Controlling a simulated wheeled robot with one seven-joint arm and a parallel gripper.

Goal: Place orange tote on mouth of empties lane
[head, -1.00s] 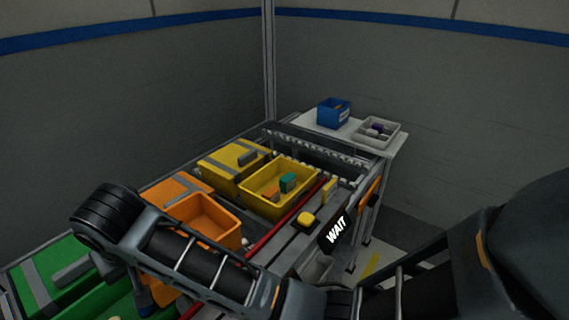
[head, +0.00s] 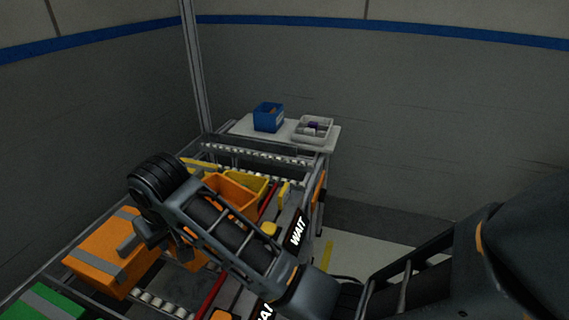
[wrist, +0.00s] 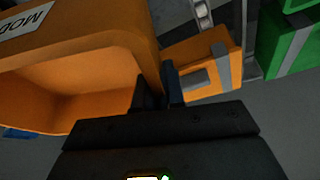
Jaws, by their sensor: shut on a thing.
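The orange tote (head: 231,190) is an open bin, partly hidden behind my arm in the head view. It appears to be off the rack surface, in front of the yellow tote (head: 252,181). In the wrist view, the orange tote (wrist: 110,30) fills the left side, with its hollow and part of a white label showing. My gripper (wrist: 161,95) is shut on its wall at the right end. I cannot tell which roller strip is the empties lane; one strip (head: 262,150) runs across the back.
An orange box with grey bands (head: 112,250) and a green box (head: 40,303) stand at left. A white table (head: 283,137) at the back holds a blue bin (head: 268,117) and a grey tray (head: 314,128). A WAIT sign (head: 298,231) stands on the rack's right edge.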

